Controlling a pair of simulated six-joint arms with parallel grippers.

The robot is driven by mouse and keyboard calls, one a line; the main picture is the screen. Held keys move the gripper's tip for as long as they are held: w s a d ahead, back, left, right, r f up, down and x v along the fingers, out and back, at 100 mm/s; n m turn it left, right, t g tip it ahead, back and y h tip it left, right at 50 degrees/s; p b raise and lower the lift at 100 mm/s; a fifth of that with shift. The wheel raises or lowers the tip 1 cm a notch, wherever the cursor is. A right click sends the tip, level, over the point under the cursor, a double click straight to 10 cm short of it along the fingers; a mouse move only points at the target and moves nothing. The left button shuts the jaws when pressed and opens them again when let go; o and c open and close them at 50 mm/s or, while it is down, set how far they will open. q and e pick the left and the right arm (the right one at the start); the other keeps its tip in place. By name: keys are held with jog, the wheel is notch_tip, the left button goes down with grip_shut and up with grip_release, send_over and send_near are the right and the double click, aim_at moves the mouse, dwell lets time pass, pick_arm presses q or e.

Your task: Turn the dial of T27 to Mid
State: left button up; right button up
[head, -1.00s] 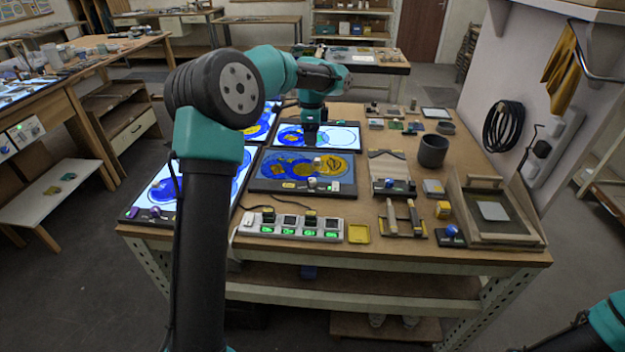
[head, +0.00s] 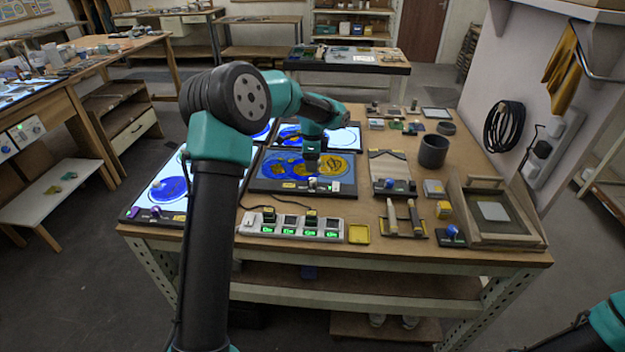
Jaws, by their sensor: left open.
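Several light panels lie on the workbench, each with small knobs along its front edge. Their labels are too small to read, so I cannot tell which one is T27. The middle panel (head: 345,187) has a dark frame and bears blue and yellow painted glass. A small pale and blue dial (head: 312,183) sits at its front edge. My left gripper (head: 311,170) points down over this panel, just behind the dial; it is open, and I cannot tell whether it touches anything. My right arm (head: 610,325) shows only at the lower right corner, its gripper outside the picture.
A white strip with green-lit switches (head: 290,226) lies in front of the panel, beside a yellow tray (head: 358,234). A dark pot (head: 432,151) and a wooden frame (head: 495,212) stand to the right. Another lit panel (head: 340,138) lies behind.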

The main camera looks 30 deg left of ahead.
aim_at(312, 179)
pick_arm(q)
notch_tip(312, 179, down, 8)
jog(key=shift+r, duration=0.15)
dwell(0.3)
jog(key=c, duration=0.9)
jog(key=shift+c, duration=0.2)
jog(key=shift+n, duration=0.4)
jog(key=n, duration=1.1)
